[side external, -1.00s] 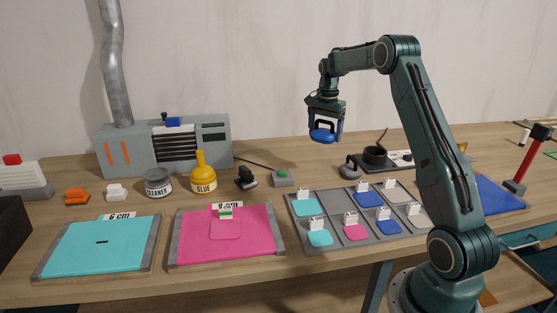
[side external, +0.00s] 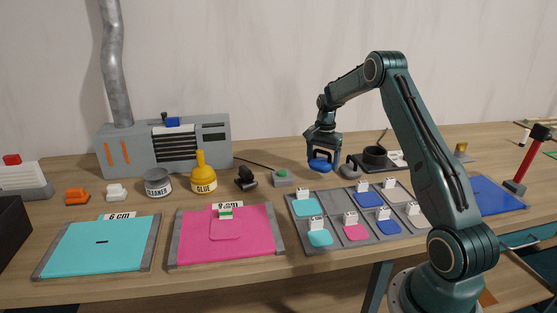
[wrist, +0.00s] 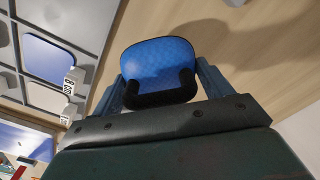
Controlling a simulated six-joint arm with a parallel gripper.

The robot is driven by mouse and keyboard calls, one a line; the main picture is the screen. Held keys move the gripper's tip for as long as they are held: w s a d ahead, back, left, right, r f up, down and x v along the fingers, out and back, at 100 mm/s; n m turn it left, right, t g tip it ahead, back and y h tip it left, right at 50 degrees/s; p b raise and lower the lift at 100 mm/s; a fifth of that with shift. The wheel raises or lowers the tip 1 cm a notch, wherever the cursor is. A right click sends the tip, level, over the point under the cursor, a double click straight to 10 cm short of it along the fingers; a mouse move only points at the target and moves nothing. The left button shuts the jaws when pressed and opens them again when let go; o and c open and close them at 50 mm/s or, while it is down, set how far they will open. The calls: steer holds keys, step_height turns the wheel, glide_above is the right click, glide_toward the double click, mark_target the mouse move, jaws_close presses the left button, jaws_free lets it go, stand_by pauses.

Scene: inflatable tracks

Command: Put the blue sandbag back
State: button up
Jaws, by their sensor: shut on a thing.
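The blue sandbag (side external: 320,166) is a small rounded blue pad with a black handle. My gripper (side external: 322,155) is shut on it and holds it in the air above the bench, behind the back edge of the grey patch tray. In the wrist view the sandbag (wrist: 158,62) sits between the two fingers of my gripper (wrist: 160,92), its black handle nearest the palm. Bare wood shows beyond it.
The grey patch tray (side external: 345,220) holds turquoise, blue and pink patches with white labels. Pink (side external: 240,247) and turquoise (side external: 75,255) sheets lie left.

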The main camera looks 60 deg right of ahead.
steer(key=shift+f, duration=1.95)
steer(key=shift+f, duration=0.1)
steer(key=o, duration=1.5)
steer(key=shift+f, duration=0.1)
step_height(320, 180, up, 12)
steer(key=shift+r, duration=0.15)
